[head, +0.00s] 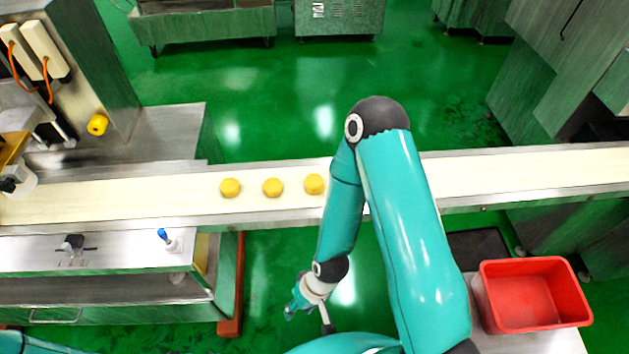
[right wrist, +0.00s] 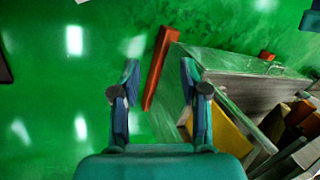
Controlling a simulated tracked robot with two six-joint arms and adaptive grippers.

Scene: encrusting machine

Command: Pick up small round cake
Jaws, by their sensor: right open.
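Three small round yellow cakes lie in a row on the pale conveyor belt (head: 120,196): a left cake (head: 230,187), a middle cake (head: 272,187) and a right cake (head: 314,184). The right cake lies close beside my right arm. My right gripper (head: 303,308) hangs in front of the belt, nearer to me than the cakes and apart from them. In the right wrist view my right gripper (right wrist: 160,88) is open and empty, with green floor and a red-brown beam beyond its fingers. No cake shows in that view. My left gripper is not in view.
A red crate (head: 535,294) stands on a pale table at the lower right. The belt right of my arm is bare.

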